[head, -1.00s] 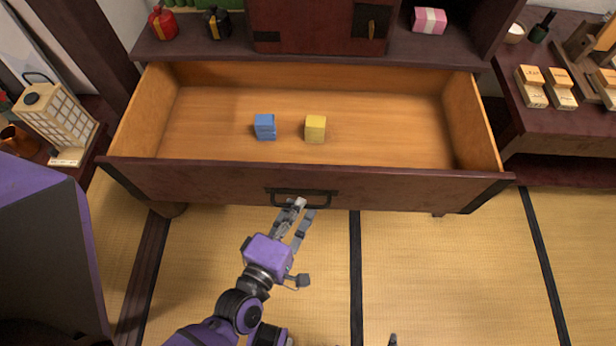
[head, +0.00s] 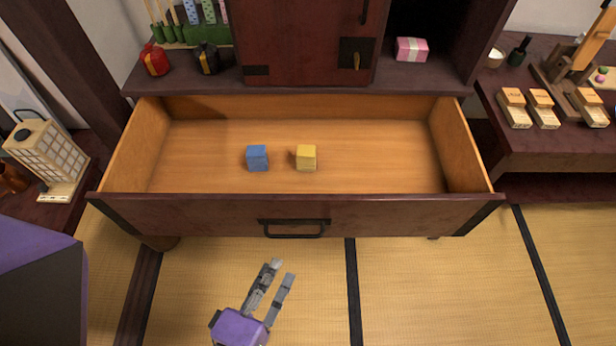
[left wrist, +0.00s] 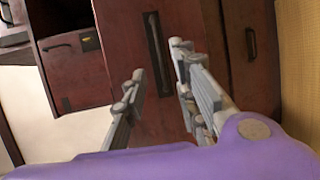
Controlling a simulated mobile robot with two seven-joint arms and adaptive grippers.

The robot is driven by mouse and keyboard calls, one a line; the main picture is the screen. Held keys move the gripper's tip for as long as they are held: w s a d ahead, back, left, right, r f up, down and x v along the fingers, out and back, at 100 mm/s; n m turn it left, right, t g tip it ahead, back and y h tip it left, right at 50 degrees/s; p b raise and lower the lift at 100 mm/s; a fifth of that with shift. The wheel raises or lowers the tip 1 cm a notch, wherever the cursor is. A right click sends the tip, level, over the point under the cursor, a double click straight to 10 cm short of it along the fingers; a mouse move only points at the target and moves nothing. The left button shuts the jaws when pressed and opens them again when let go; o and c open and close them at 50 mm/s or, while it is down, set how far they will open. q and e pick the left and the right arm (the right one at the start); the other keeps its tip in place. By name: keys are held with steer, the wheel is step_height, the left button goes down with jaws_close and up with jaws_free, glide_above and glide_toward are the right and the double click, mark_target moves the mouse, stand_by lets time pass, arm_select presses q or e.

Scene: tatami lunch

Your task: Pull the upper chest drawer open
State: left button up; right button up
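The upper chest drawer (head: 190,212) stands pulled out from the dark red chest, its light wooden inside in full view from above. Its black bar handle (head: 293,234) is at the middle of its front. A blue cube (head: 257,158) and a yellow cube (head: 306,157) lie on the drawer floor. My left gripper (head: 283,271) is open and empty, in front of the handle and apart from it. In the left wrist view the two fingers (left wrist: 158,85) are spread, with dark red fronts and a black handle (left wrist: 157,54) beyond them. My right gripper is not in view.
The chest top holds a red bundle (head: 154,60), a black bundle (head: 206,58) and a pink box (head: 411,49). A paper lantern (head: 47,158) stands at left. A low table (head: 555,142) with wooden boxes is at right. Tatami floor (head: 430,290) before the drawer is clear.

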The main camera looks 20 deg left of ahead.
arm_select(q)
steer(key=shift+v, duration=1.6)
steer(key=s+d+f+m+g+h, duration=0.1)
steer(key=s+f+m+g, duration=0.3)
steer(key=f+m, duration=0.6)
steer(key=s+a+f+m+g+y, duration=0.25)
steer(key=s+a+m+g, duration=0.2)
steer(key=a+m, duration=0.35)
steer(key=w+r+t+p, duration=0.1)
steer(key=w+r+p, duration=0.2)
steer(key=r+p, duration=1)
steer(key=shift+w+d+p, duration=0.2)
steer(key=shift+d+p, duration=0.2)
steer(key=shift+p, duration=0.15)
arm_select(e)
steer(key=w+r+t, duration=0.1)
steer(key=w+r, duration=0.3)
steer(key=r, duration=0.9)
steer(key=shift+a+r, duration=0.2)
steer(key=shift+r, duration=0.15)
